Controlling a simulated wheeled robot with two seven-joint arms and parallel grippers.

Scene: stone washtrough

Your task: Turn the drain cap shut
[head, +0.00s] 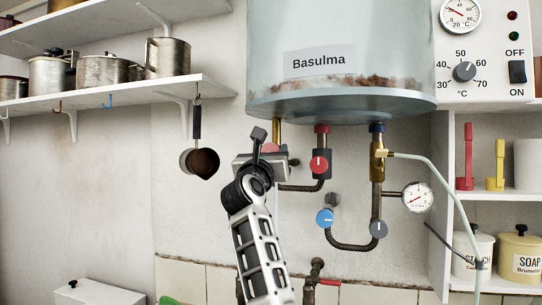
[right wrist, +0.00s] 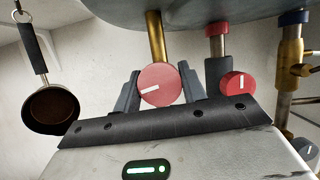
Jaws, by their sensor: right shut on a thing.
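The drain cap (right wrist: 161,84) is a round red cap with a white line, at the lower end of a brass pipe (right wrist: 156,35) under the tank. Its line lies nearly level, tilted a little, in the right wrist view. My right gripper (right wrist: 160,92) has one finger on each side of the cap and is shut on it. In the head view my right gripper (head: 263,160) covers most of the cap; only a bit of red shows above it. My left gripper is not in view.
Another red knob (head: 319,165) on a pipe is close to the right. A blue knob (head: 325,217) and a gauge (head: 417,197) are further right. The tank (head: 340,105) is just above.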

